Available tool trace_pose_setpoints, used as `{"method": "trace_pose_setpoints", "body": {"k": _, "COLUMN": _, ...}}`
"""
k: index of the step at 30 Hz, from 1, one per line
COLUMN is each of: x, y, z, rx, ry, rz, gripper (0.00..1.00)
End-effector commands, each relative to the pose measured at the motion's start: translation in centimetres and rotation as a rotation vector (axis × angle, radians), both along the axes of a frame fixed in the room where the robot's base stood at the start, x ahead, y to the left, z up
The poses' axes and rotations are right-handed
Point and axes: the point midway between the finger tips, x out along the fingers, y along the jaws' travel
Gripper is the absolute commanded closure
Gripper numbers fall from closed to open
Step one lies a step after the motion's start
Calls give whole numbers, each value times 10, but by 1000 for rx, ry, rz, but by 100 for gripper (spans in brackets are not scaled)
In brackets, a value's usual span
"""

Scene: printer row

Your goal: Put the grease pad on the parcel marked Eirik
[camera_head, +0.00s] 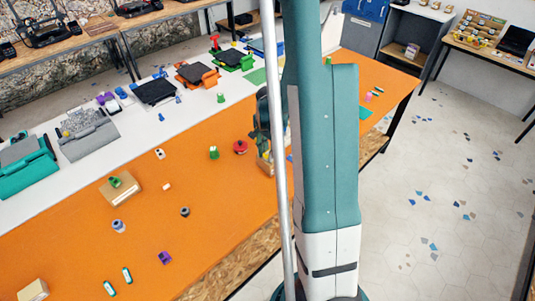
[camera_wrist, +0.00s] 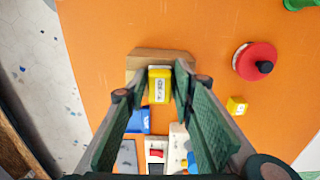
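My gripper (camera_wrist: 160,77) reaches down with its two green fingers on either side of a small yellow block (camera_wrist: 159,88) with a white label. The fingertips are close to the block's sides; I cannot tell whether they touch it. The label is too small to read, and I cannot tell which thing is the grease pad. In the head view, my arm hides most of the gripper. A cardboard parcel (camera_head: 130,192) with a green piece on it lies on the orange table, and another parcel (camera_head: 33,291) is at the lower left. No name is legible on either.
A cardboard box (camera_head: 264,165) stands below my gripper; its rim shows in the wrist view (camera_wrist: 140,58). Blue, grey and white items lie near the fingers. A red round thing (camera_wrist: 256,62) and a smaller yellow cube (camera_wrist: 236,105) lie on the table (camera_head: 80,240).

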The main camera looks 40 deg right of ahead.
Motion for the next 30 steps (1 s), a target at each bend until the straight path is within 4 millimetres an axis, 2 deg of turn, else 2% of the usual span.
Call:
{"method": "trace_pose_setpoints", "body": {"k": 19, "x": 0, "y": 0, "z": 6, "rx": 0, "ry": 0, "rz": 0, "gripper": 65}}
{"method": "trace_pose_setpoints", "body": {"k": 30, "x": -1, "y": 0, "z": 39, "rx": 0, "ry": 0, "rz": 0, "gripper": 65}}
